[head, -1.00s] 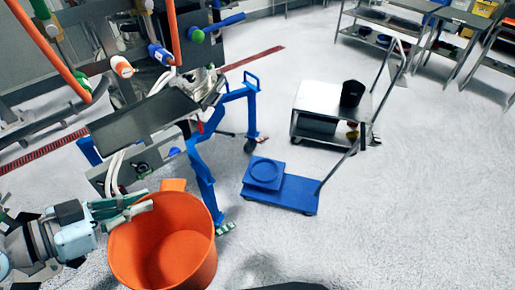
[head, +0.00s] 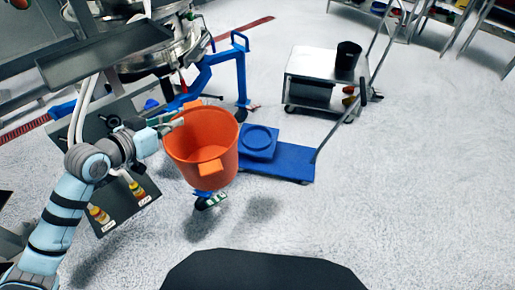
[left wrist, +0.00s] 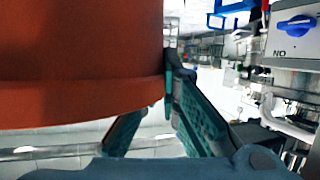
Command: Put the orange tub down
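The orange tub (head: 205,145) hangs upright and empty, clear of the floor, just left of the blue platform trolley in the head view. An orange handle shows on its near side. My left gripper (head: 168,126) is at the tub's left rim, its fingers closed on it. In the left wrist view the tub (left wrist: 80,70) fills the upper left, and the fingers of my left gripper (left wrist: 155,115) reach up to its wall. The exact grip at the rim is partly hidden. My right gripper is in neither view.
The blue trolley (head: 290,164) carries a blue square block (head: 258,142) with a round ring. Behind it stands a grey cart (head: 320,66) with a black bucket (head: 348,56). The sifter machine (head: 110,50) is at upper left. Floor at right is clear.

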